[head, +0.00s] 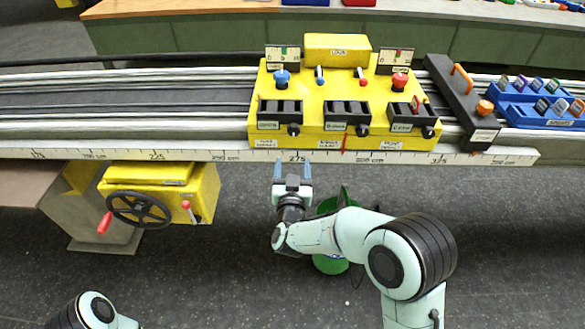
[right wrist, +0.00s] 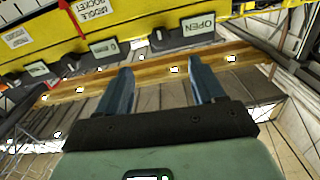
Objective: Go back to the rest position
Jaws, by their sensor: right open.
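My right gripper (head: 292,172) is open and empty in the head view, just in front of the ruler edge of the long rail. Its two blue fingers (right wrist: 160,92) stand apart in the right wrist view with nothing between them. The yellow carriage unit (head: 345,140) sits on the rail beyond the gripper, apart from it. It carries a blue knob (head: 282,78), a red knob (head: 399,81) and black slotted holders. My left arm shows only as a link at the bottom left; its gripper is out of view.
The rail's ruler edge (head: 200,154) crosses the view. A yellow box with a black handwheel (head: 139,209) hangs below it at left. A black stop block (head: 463,103) and blue tray (head: 540,107) are at right. A green bin (head: 331,263) stands below my right arm.

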